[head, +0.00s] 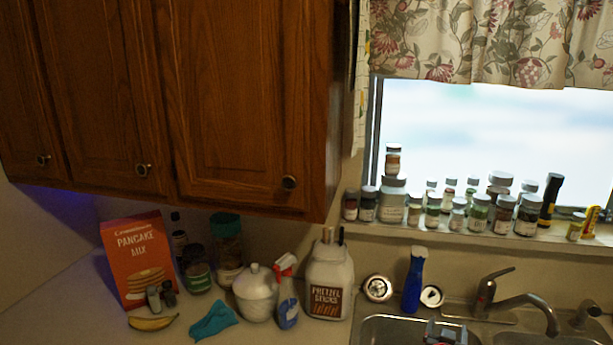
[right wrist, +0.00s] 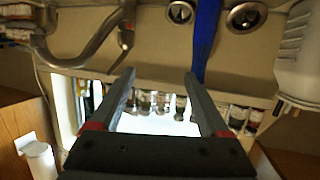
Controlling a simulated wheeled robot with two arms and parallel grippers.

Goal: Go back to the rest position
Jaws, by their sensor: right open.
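My right gripper (head: 446,332) shows at the bottom edge of the head view, above the sink. In the right wrist view its two fingers (right wrist: 159,78) stand wide apart with nothing between them, so it is open and empty. My left gripper is in neither view. The right wrist picture appears turned over, with the faucet (right wrist: 100,35) at upper left and the window jars below.
The pretzel jar (head: 330,270), red-topped spray bottle (head: 287,300), white lidded pot (head: 256,295), teal cloth (head: 213,321), banana (head: 152,323) and pancake box (head: 138,250) crowd the counter.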

